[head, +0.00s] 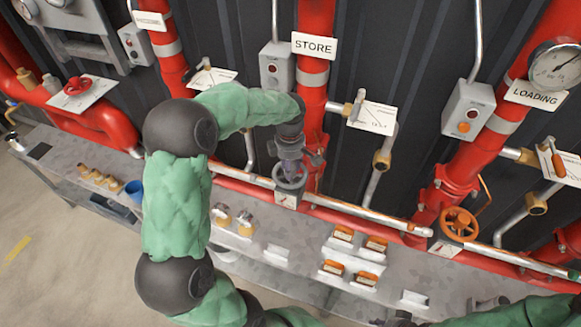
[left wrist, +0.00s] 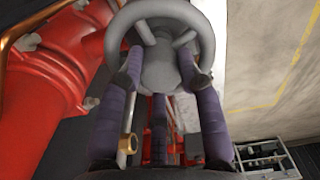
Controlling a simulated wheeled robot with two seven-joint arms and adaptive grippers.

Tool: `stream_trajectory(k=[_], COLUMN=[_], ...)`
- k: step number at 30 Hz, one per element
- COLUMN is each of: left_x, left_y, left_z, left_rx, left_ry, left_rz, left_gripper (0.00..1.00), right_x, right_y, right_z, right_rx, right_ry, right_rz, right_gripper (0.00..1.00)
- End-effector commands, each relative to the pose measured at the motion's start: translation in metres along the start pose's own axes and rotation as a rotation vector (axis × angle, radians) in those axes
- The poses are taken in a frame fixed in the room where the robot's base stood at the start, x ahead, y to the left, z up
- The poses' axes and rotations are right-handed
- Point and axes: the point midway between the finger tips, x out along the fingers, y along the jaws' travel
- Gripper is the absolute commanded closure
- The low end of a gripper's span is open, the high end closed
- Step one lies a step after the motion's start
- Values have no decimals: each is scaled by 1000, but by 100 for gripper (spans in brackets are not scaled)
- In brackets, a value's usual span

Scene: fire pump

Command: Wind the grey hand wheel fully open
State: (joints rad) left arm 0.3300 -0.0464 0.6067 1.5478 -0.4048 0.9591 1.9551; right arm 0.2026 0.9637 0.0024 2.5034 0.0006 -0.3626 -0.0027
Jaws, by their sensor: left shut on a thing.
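The grey hand wheel (head: 290,177) sits below the STORE sign, in front of the red STORE riser. In the left wrist view the wheel (left wrist: 162,12) fills the top middle, with its rim, spokes and round hub visible. My left gripper (head: 291,163) comes down on it from above and is shut on it. The gripper hides part of the wheel in the head view. My right gripper is not in view.
An orange hand wheel (head: 459,224) sits to the right at the LOADING riser (head: 465,150). A grey ledge (head: 290,262) below carries orange-topped blocks, brass fittings and a blue cup (head: 134,190). Small levers with white plates flank the STORE riser (head: 316,60).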

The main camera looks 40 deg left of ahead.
Motion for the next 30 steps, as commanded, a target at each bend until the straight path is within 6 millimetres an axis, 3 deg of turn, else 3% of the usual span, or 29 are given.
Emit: stream_trajectory(k=[15, 25, 26, 28, 30], left_x=[-3, -4, -4, -4, -3], left_y=[6, 6, 6, 6, 5], left_z=[-4, -4, -4, -4, -3], left_rx=[-574, -618, -618, -617, -616], left_ry=[-3, -4, -3, -3, -2], left_rz=[21, 21, 21, 20, 17], left_gripper=[100, 100, 56, 36, 33], right_x=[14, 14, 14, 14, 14], right_y=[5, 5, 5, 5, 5], right_z=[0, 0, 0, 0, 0], right_rx=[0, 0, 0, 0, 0], right_ry=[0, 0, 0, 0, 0], right_rz=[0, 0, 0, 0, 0], right_gripper=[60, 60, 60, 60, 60])
